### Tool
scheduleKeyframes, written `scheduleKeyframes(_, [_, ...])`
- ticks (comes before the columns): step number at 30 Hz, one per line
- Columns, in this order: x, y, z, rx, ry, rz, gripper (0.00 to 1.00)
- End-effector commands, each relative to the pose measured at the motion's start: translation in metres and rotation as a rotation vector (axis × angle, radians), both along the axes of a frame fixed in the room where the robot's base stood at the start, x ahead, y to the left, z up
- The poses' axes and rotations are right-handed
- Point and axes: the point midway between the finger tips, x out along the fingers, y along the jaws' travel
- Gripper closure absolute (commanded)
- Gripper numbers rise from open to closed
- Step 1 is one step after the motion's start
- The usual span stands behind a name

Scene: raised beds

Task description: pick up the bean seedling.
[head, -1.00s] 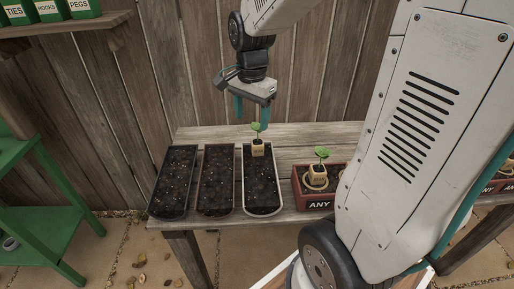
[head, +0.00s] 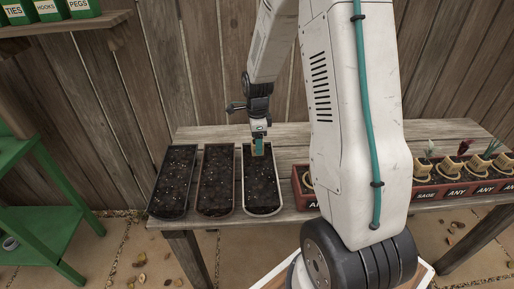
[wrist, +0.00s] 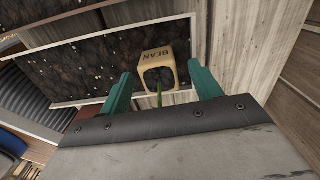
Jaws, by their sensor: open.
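The bean seedling's pot (wrist: 156,57) is a small tan block marked BEAN, with a green stem (wrist: 159,95) running back toward my gripper's palm. It sits at one end of the rightmost soil-filled trough (head: 262,185), and its lower part shows in the head view (head: 257,149). My gripper (wrist: 162,82) is open, with its two teal fingers on either side of the pot's near end and gaps between them and the pot. In the head view my gripper (head: 258,143) is over the far end of that trough. The seedling's leaves are hidden.
Two more soil troughs stand to the left, a middle one (head: 216,180) and a left one (head: 174,182). A red box (head: 303,188) is partly hidden behind my arm. Labelled planters with potted plants (head: 465,188) stand at the right. A plank fence rises behind the bench.

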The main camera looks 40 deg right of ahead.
Motion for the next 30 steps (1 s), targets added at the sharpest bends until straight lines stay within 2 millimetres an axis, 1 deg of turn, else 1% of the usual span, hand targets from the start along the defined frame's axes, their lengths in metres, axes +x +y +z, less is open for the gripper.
scheduleKeyframes(1, [-0.0005, 0.0002, -0.0067, 0.001, 0.003, 0.0, 0.36])
scheduleKeyframes(4, [-0.0001, -0.0002, -0.013, 0.0, 0.0, 0.0, 0.36])
scheduleKeyframes(11, [-0.0001, -0.0006, -0.0139, -0.001, -0.001, 0.0, 0.36])
scheduleKeyframes(12, [-0.0001, -0.0006, -0.0139, -0.001, -0.001, 0.0, 0.47])
scheduleKeyframes(14, [-0.0001, -0.0006, -0.0138, -0.001, -0.001, 0.0, 0.64])
scheduleKeyframes(15, [-0.0001, -0.0007, -0.0138, -0.001, -0.001, 0.0, 0.75])
scheduleKeyframes(16, [-0.0001, -0.0007, -0.0138, -0.001, -0.001, 0.0, 0.84])
scheduleKeyframes(17, [-0.0001, -0.0007, -0.0137, -0.001, -0.001, 0.0, 0.85])
scheduleKeyframes(26, [0.0001, -0.0008, -0.0126, -0.001, -0.001, 0.0, 0.85])
scheduleKeyframes(30, [0.0005, -0.0009, -0.0056, -0.001, -0.003, 0.0, 0.85])
